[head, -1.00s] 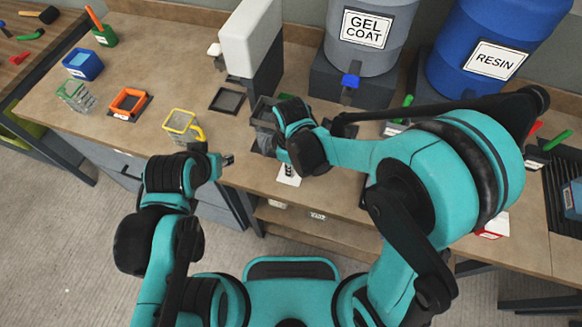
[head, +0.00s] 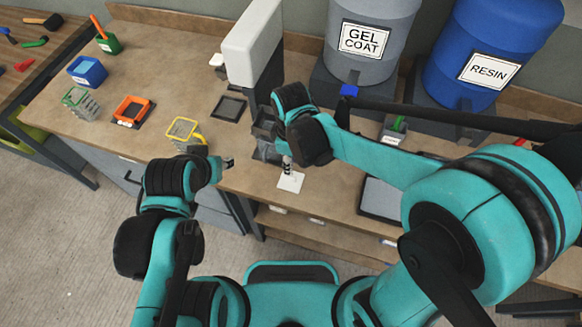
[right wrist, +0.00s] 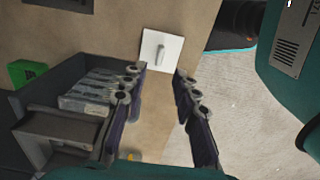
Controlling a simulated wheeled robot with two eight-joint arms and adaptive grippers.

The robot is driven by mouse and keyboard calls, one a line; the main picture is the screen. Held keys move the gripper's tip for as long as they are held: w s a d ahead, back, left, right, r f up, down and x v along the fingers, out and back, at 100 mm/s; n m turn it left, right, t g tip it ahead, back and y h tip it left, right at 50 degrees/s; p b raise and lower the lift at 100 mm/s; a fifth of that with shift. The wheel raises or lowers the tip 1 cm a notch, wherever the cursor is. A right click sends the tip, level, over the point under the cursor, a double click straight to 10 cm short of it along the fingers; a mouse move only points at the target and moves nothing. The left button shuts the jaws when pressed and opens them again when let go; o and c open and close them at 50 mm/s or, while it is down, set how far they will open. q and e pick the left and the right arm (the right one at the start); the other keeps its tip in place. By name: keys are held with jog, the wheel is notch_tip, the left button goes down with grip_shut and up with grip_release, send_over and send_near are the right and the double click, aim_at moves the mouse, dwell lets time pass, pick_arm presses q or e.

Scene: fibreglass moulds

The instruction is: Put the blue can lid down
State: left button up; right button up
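A flat white square plate with a small grey upright handle (right wrist: 162,50) lies on the bench top, and it also shows in the head view (head: 290,182). It looks like a lid, but no blue shows on it. My right gripper (right wrist: 160,74) is open, its two fingers apart with nothing between them, and the plate lies just beyond the fingertips. In the head view the right gripper (head: 287,166) points down over the plate. The blue can (head: 87,70) stands at the back left and looks open. My left gripper (head: 228,162) is near the bench's front edge; its fingers are too small to judge.
A grey bin (right wrist: 62,98) stands close beside my right fingers. A yellow-rimmed container (head: 185,130), an orange-rimmed one (head: 131,110) and a green-rimmed one (head: 80,101) stand to the left. The gel coat drum (head: 368,38) and resin drum (head: 490,55) are behind.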

jog(key=s+d+r+m+t, duration=0.2)
jog(key=d+r+m+t, duration=0.1)
jog(key=d+r+m, duration=0.2)
jog(key=s+d+r+m+t, duration=0.3)
jog(key=d+m, duration=0.6)
jog(key=d, duration=0.3)
jog(key=shift+d+r+t+p, duration=0.4)
jog(key=shift+r+t, duration=0.2)
jog(key=shift+r, duration=0.65)
